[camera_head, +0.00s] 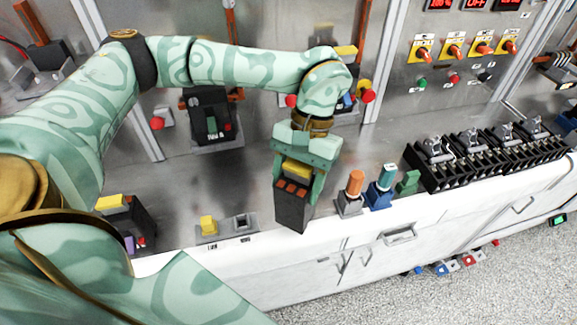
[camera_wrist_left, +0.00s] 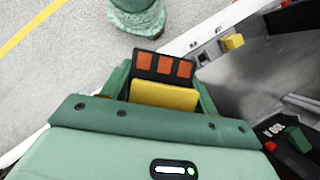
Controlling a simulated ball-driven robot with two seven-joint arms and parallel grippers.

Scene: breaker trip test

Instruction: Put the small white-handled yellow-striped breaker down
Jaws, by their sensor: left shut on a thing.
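My left gripper (camera_head: 297,178) is shut on a dark box-shaped breaker (camera_head: 293,208) with a yellow block on top and orange squares along one edge. It holds the breaker upright near the front edge of the grey worktop (camera_head: 260,228); I cannot tell whether its base touches anything. In the left wrist view the breaker (camera_wrist_left: 164,93) sits between the two fingers of my left gripper (camera_wrist_left: 163,84). No white handle or yellow stripe shows on the faces in view. My right gripper is not in view.
A grey plate with a yellow block (camera_head: 208,225) lies left of the held breaker. Black terminal blocks (camera_head: 440,170) fill the right. A dark breaker (camera_head: 211,120) is mounted behind.

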